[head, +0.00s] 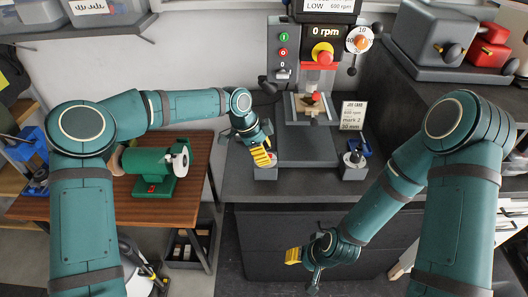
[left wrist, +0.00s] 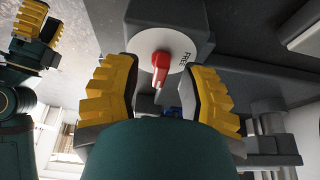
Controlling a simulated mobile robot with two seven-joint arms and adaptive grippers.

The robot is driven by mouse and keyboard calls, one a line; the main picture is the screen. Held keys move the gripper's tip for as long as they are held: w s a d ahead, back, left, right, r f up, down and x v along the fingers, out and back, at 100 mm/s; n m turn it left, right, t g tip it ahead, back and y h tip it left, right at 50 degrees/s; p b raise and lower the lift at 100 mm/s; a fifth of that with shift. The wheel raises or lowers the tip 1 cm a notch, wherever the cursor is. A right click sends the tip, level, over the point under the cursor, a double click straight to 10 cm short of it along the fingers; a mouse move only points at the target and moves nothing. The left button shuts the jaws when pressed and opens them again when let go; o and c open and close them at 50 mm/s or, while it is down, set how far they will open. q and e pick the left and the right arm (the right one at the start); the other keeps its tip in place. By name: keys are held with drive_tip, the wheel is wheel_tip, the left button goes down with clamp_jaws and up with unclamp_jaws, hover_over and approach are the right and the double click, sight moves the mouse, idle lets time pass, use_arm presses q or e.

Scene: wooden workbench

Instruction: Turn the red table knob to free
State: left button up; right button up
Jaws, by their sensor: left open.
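The red table knob (left wrist: 161,68) sits on a round white dial (left wrist: 150,42) on a dark grey box, in the left wrist view. Its red bar points down in that picture, while the word FREE stands at the dial's right edge. My left gripper (head: 262,157) is open, with its yellow fingers on either side of the knob in the wrist view. I cannot tell whether they touch it. In the head view the gripper hides the knob at the left front of the drill press base (head: 305,150). My right gripper (head: 292,256) hangs low in front of the bench, its opening unclear.
A drill press with an rpm display (head: 326,30) stands behind. A second dial box (head: 355,160) with a blue part and a sign (head: 352,115) are at the base's right. A green machine (head: 155,165) sits on the wooden table at left. Grey and red boxes (head: 488,52) stand back right.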

use_arm(q)
drive_tip(key=shift+c, duration=0.4)
clamp_jaws()
use_arm(e)
drive_tip(key=shift+f, duration=0.15)
